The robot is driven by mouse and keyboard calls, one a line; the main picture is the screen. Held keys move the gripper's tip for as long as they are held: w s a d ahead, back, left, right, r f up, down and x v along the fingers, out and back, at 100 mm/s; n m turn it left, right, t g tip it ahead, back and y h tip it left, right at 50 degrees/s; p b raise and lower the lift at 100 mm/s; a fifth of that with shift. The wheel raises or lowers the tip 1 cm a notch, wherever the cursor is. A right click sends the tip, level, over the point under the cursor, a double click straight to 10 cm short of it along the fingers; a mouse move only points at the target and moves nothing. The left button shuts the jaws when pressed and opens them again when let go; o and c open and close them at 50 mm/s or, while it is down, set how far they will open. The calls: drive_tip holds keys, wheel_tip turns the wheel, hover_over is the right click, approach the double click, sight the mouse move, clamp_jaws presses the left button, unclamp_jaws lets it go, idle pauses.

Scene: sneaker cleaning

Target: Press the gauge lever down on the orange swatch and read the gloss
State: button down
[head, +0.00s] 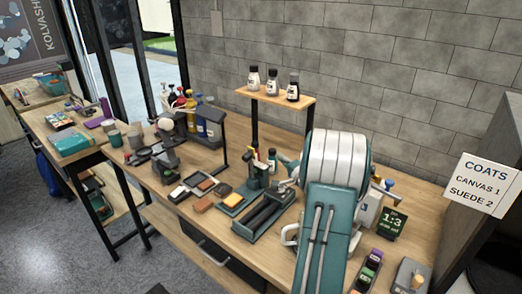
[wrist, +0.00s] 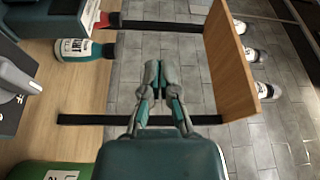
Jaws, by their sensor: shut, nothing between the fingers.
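A separate orange block (head: 203,205) lies on the bench left of the plate. In the wrist view, my gripper (wrist: 160,68) is shut and empty, its fingertips together in front of the grey wall. The pad does not show in that view. In the head view my arm mostly hides the gripper, above the bench right of the device.
A raised wooden shelf (head: 276,103) with several bottles stands behind; it also fills the right of the wrist view (wrist: 231,65). A dark tray (head: 265,215) lies right of the pad. The bench is crowded.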

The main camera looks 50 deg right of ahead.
drive_tip(key=x, duration=0.9)
drive_tip(key=shift+w+d, duration=0.1)
drive_tip(key=shift+w, duration=0.55)
drive_tip(key=a, duration=0.4)
drive_tip(key=shift+s+f, duration=0.25)
